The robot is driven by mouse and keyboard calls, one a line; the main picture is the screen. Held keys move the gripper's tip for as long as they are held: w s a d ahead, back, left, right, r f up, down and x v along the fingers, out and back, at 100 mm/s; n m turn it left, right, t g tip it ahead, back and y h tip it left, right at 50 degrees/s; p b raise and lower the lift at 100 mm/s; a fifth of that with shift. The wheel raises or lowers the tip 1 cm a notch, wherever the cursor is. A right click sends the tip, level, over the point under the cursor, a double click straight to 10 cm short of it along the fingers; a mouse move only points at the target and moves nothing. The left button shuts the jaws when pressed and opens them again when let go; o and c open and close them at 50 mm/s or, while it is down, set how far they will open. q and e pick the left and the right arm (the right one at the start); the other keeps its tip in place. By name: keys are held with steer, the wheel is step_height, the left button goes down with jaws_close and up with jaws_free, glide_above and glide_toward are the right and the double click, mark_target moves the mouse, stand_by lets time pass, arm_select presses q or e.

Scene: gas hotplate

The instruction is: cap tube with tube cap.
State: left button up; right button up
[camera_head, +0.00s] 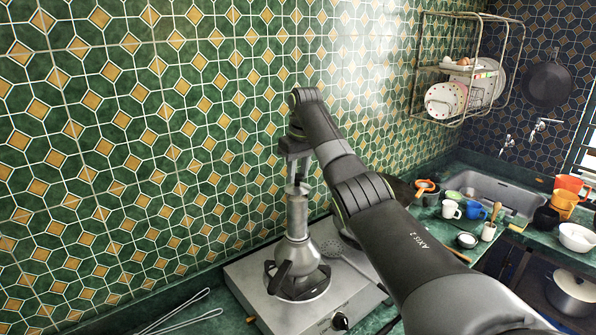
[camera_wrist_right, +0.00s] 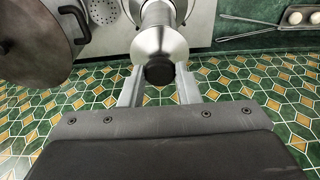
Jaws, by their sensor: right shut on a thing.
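My right gripper (camera_head: 297,168) points down over the stove in the head view, and its fingers close around the top of a metal piece with a dark knob. In the right wrist view the gripper (camera_wrist_right: 160,82) has that black knob and steel top, which I take as the tube cap (camera_wrist_right: 159,46), between its fingers. The metal tube (camera_head: 297,215) stands upright below on a round, shiny pot body (camera_head: 297,254). The cap appears in line with the tube; whether it is fully seated cannot be told. My left gripper is not in view.
The pot stands on a gas hotplate (camera_head: 249,283). A slotted spoon (camera_head: 334,248) lies across the hotplate. Tongs (camera_head: 180,314) lie on the counter at left. The tiled wall (camera_head: 150,130) is close behind. Cups and a sink (camera_head: 490,190) are at right.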

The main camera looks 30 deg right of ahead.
steer(key=shift+f+b, duration=0.35)
steer(key=shift+f, duration=0.8)
steer(key=o, duration=1)
steer(key=shift+o, duration=0.2)
steer(key=shift+r+b, duration=0.35)
steer(key=shift+r, duration=0.25)
step_height(320, 180, up, 10)
steer(key=s+b, duration=0.2)
steer(key=b, duration=0.2)
step_height(320, 180, up, 6)
steer(key=p, duration=0.2)
glide_above(302, 188)
steer(key=s, duration=0.1)
